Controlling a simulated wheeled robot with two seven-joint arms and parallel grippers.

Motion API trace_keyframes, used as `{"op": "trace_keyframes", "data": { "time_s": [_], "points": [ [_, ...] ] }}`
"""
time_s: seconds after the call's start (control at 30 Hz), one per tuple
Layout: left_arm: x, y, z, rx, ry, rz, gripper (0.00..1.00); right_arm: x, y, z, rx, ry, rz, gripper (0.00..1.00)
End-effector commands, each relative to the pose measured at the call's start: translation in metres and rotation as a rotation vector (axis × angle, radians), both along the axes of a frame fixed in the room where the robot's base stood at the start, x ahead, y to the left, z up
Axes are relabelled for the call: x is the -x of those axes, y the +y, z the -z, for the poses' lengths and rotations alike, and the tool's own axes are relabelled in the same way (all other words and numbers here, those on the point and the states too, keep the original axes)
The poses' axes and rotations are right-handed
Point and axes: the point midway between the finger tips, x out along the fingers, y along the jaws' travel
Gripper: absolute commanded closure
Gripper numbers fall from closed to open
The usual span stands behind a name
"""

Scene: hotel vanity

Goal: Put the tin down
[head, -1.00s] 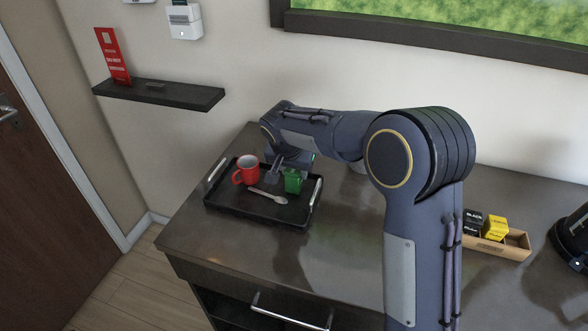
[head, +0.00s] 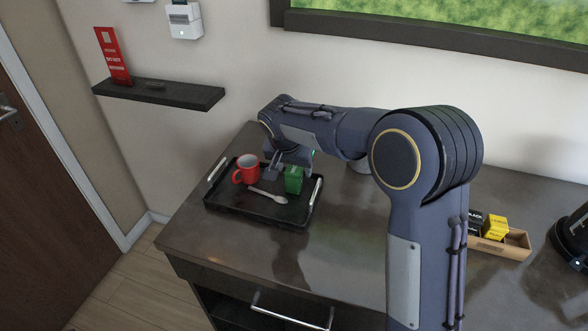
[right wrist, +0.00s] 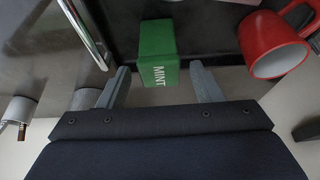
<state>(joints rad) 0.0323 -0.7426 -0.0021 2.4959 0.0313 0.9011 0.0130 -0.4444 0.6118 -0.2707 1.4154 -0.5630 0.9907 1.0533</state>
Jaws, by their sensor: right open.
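The green tin (head: 293,180), marked MINT, stands on the black tray (head: 255,215) near its right handle. It also shows in the right wrist view (right wrist: 158,52), just beyond my fingertips. My right gripper (head: 283,170) is open and empty, above and behind the tin, with its fingers (right wrist: 160,85) apart and clear of it. My left gripper is not in view.
A red mug (head: 247,169) stands left of the tin on the tray, and a spoon (head: 267,195) lies in front. A cardboard box (head: 515,245) with black and yellow packets is at the right. The counter front is clear.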

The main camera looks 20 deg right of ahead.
Motion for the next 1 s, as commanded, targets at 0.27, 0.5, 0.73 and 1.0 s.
{"op": "trace_keyframes", "data": {
  "time_s": [0.27,0.5,0.73,1.0],
  "points": [
    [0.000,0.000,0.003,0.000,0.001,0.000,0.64,0.019,0.014,-0.057,-0.003,-0.006,-0.002,0.41],
    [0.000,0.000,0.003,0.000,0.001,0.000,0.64,0.031,0.021,-0.090,-0.001,-0.002,-0.002,0.41],
    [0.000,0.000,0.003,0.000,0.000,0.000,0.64,0.035,0.022,-0.098,-0.003,0.000,-0.002,0.41],
    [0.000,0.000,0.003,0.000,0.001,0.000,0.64,0.107,-0.033,-0.093,-0.165,0.048,-0.120,0.41]
  ]
}}
